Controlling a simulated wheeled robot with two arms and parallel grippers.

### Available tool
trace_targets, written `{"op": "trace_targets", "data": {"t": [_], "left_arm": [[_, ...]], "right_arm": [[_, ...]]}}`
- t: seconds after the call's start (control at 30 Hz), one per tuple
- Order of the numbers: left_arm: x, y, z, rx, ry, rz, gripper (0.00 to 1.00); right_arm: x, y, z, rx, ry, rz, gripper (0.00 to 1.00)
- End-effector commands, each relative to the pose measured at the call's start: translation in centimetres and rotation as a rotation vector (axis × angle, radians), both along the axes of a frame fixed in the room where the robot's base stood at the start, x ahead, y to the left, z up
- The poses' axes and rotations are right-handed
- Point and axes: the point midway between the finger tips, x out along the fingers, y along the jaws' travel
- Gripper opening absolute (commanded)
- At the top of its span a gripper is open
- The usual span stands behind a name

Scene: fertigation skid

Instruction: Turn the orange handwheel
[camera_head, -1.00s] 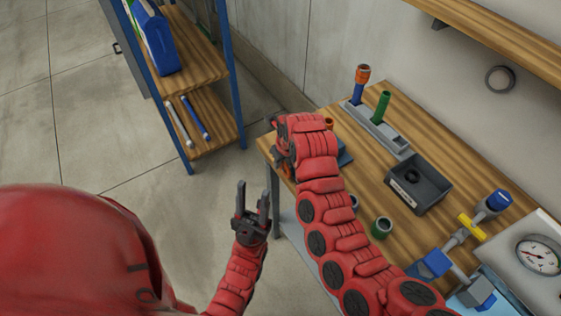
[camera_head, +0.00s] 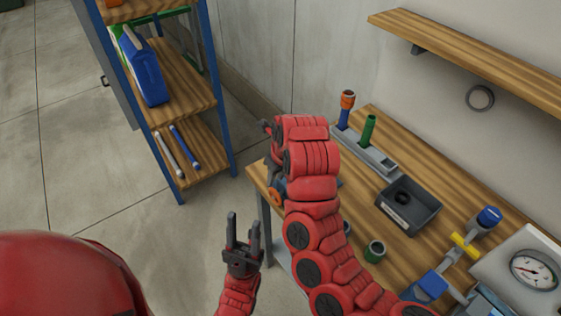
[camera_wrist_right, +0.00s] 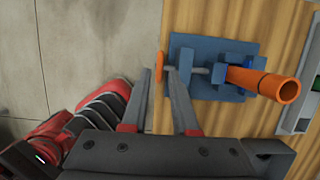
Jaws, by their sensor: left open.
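The orange handwheel (camera_wrist_right: 160,66) shows edge-on in the right wrist view, on the end of a short shaft from a blue vise (camera_wrist_right: 207,62). The vise holds an orange tube (camera_wrist_right: 266,82). In the head view the handwheel (camera_head: 275,194) shows at the table's left edge, partly hidden behind my right arm. My right gripper (camera_wrist_right: 158,74) has its fingers apart, with the wheel's rim lined up between the tips; contact cannot be told. My left gripper (camera_head: 243,216) is open and empty, left of the table.
The wooden table (camera_head: 400,165) carries a dark bin (camera_head: 409,205), a grey holder with tubes (camera_head: 365,150), a green fitting (camera_head: 375,251) and valves beside a gauge (camera_head: 534,270). A blue-framed shelf (camera_head: 190,75) stands at the back left. Floor between shelf and table is clear.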

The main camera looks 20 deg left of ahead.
Motion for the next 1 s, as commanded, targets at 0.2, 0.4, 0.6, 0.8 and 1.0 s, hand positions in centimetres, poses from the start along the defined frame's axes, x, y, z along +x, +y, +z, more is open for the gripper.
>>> {"op": "trace_targets", "data": {"t": [0.2,0.4,0.6,0.8,1.0], "left_arm": [[0.0,0.0,3.5,0.0,0.0,0.0,0.45],[0.0,0.0,5.8,0.0,0.0,0.0,0.45],[0.0,0.0,6.1,0.0,0.0,0.0,0.45],[0.0,0.0,6.0,0.0,0.0,0.0,0.45],[0.0,0.0,6.0,0.0,0.0,0.0,0.45]], "right_arm": [[-0.8,-1.0,5.0,0.003,0.001,-0.001,0.28],[-1.1,-1.4,6.5,0.0,-0.001,-0.001,0.28],[-1.2,-1.6,6.6,0.0,-0.001,-0.001,0.28],[-1.2,-1.6,6.5,0.0,-0.001,0.0,0.28],[-1.2,-1.6,6.5,0.0,-0.001,0.0,0.28]]}}
